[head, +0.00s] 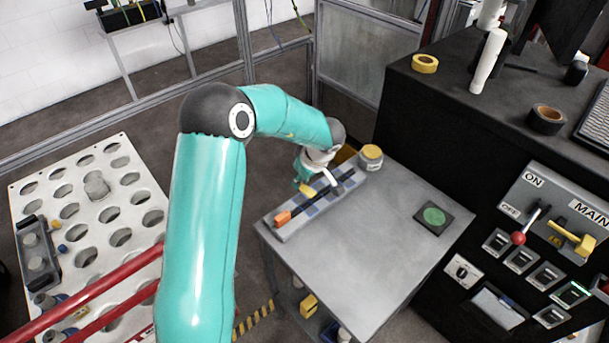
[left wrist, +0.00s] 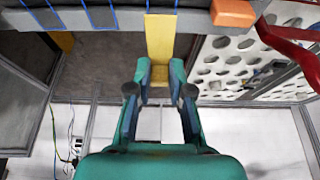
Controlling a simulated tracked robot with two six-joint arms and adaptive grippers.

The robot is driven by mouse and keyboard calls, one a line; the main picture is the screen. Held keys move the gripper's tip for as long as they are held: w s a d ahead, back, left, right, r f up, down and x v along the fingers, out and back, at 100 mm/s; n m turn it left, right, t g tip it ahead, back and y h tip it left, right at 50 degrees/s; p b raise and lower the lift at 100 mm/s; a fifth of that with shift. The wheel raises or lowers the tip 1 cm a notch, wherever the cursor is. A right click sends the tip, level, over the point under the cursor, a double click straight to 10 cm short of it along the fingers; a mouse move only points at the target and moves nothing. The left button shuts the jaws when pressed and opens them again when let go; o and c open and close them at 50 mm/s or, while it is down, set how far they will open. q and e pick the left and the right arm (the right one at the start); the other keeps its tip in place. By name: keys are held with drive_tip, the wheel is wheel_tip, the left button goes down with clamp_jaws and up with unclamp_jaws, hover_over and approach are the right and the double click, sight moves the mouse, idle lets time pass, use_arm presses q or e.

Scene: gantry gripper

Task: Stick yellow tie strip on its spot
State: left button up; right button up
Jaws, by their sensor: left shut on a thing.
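In the left wrist view my left gripper (left wrist: 160,82) is shut on the yellow tie strip (left wrist: 160,38). The strip reaches from the fingers towards the bar (left wrist: 195,20) and overlaps its edge; I cannot tell whether it touches. In the head view the strip (head: 307,188) shows as a small yellow piece. My right gripper is not in view.
A yellow-lidded jar (head: 371,157) stands at the table's far corner. A dark pad with a green disc (head: 433,217) lies at the right. The middle of the table (head: 370,240) is clear. A black control cabinet (head: 450,140) borders it; red bars (head: 100,285) are at lower left.

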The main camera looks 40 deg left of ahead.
sight(304, 188)
use_arm(q)
drive_tip(key=shift+w, duration=0.1)
drive_tip(key=shift+r+p, duration=0.2)
drive_tip(key=shift+p, duration=0.45)
drive_tip(key=shift+d+f, duration=0.1)
drive_tip(key=shift+f, duration=0.2)
wheel_tip(304, 188, down, 5)
drive_tip(key=shift+r+b, duration=0.1)
drive_tip(key=shift+b, duration=0.45)
drive_tip(key=shift+f, duration=0.75)
drive_tip(key=shift+r+p, duration=0.1)
drive_tip(key=shift+p, duration=0.25)
drive_tip(key=shift+p, duration=0.4)
drive_tip(key=shift+s, duration=0.2)
